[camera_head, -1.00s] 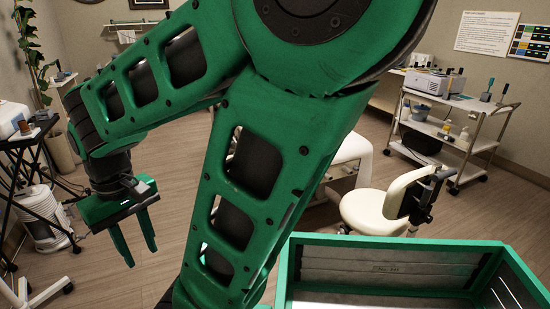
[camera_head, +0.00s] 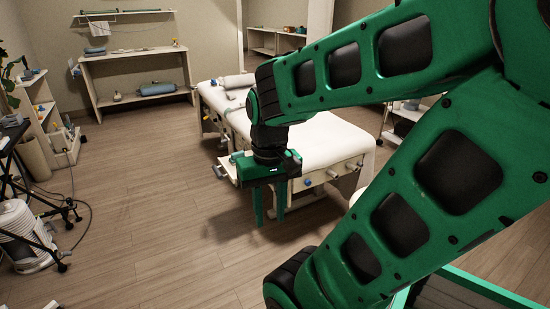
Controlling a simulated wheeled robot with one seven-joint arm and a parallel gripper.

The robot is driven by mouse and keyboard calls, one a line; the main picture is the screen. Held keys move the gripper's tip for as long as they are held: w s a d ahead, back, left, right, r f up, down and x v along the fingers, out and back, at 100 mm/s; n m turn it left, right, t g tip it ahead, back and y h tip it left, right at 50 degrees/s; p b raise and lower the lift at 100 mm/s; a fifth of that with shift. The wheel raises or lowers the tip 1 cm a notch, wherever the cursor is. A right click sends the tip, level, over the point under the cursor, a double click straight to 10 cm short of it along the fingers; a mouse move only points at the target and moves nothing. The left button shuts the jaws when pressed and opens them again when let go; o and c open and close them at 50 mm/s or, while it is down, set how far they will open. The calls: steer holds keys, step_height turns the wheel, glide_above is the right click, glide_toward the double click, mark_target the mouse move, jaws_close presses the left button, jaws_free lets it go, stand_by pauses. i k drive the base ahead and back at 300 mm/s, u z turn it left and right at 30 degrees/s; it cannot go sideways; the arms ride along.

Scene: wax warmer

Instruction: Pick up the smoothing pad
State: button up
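I cannot make out the smoothing pad for certain in this view. My gripper (camera_head: 270,220) points down in the middle of the picture, with its two green fingers apart and nothing visible between them. It appears in front of the near left end of the white treatment bed (camera_head: 318,140). My arm hides much of the right side of the picture.
A white shelf unit (camera_head: 137,52) stands at the back left, with a blue-grey roll (camera_head: 158,89) on its lower shelf. A white canister (camera_head: 22,232) and a dark stand (camera_head: 12,150) are at the left. The wooden floor (camera_head: 150,200) between is clear.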

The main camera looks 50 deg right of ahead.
mark_target(239, 154)
steer(key=z, duration=1.05)
steer(key=i, duration=2.15)
steer(key=z, duration=0.5)
